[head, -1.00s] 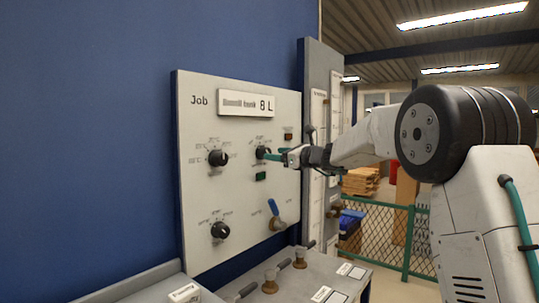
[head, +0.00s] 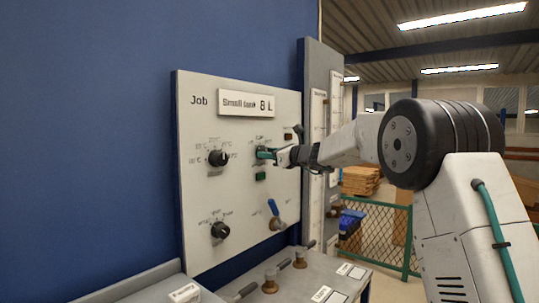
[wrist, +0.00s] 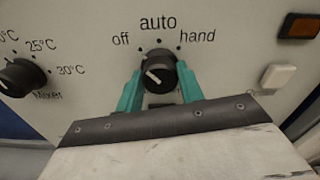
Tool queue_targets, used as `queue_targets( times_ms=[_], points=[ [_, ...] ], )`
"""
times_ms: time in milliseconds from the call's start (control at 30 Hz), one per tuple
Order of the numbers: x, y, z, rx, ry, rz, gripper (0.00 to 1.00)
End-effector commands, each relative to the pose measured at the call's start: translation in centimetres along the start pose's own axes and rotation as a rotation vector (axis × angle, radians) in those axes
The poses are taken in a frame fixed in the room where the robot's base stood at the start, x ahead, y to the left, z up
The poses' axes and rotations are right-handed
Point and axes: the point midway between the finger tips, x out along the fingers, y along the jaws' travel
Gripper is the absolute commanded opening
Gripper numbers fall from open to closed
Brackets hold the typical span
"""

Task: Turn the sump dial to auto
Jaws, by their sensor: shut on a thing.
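The dial with the labels off, auto and hand (wrist: 158,72) is a round black knob in the middle of the wrist view. Its white line slants to the upper left, on the off side, and auto is printed straight above. Its name label is hidden behind my gripper. My gripper (wrist: 160,78) has its green fingers on either side of the knob and is shut on it. In the head view, my gripper (head: 268,154) is at the upper middle of the white panel (head: 196,120) and mostly covers this dial.
The Mixer dial (wrist: 20,77) is to the left. A white switch (wrist: 279,77) and an amber lamp (wrist: 299,25) are to the right. Below on the panel are another black dial (head: 220,230) and a blue lever (head: 273,207). A bench with valves (head: 270,281) juts out underneath.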

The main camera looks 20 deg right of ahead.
Motion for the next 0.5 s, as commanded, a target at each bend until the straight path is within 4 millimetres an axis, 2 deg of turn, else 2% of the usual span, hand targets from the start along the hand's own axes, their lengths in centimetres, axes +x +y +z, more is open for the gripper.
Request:
queue_targets(
  times_ms=[233,500],
  points=[
    [-0.02,-0.02,0.02,0.08,0.0,0.0,0.15],
    [-0.02,-0.06,0.01,0.285,0.0,0.0,0.15]
  ],
)
